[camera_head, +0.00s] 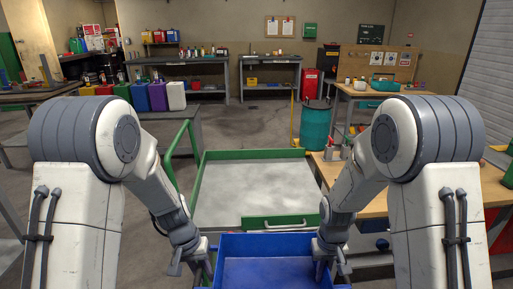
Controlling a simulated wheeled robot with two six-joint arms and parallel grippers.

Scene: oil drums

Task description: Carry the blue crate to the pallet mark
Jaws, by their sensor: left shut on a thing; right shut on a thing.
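The blue crate (268,272) is in front of me at the bottom middle of the head view, and its lower part is cut off by the frame edge. It looks empty. My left gripper (203,272) is shut on the crate's left wall. My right gripper (325,270) is shut on the crate's right wall. The fingertips are partly hidden behind the crate's walls and my wrists. I cannot make out a pallet mark in this view.
A green-rimmed cart (255,184) with a bare grey bed stands just beyond the crate. A teal drum (315,126) stands behind it at right. A wooden workbench (378,190) is at right. Colored canisters (158,97) stand on a table at left. Open floor (235,123) lies beyond.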

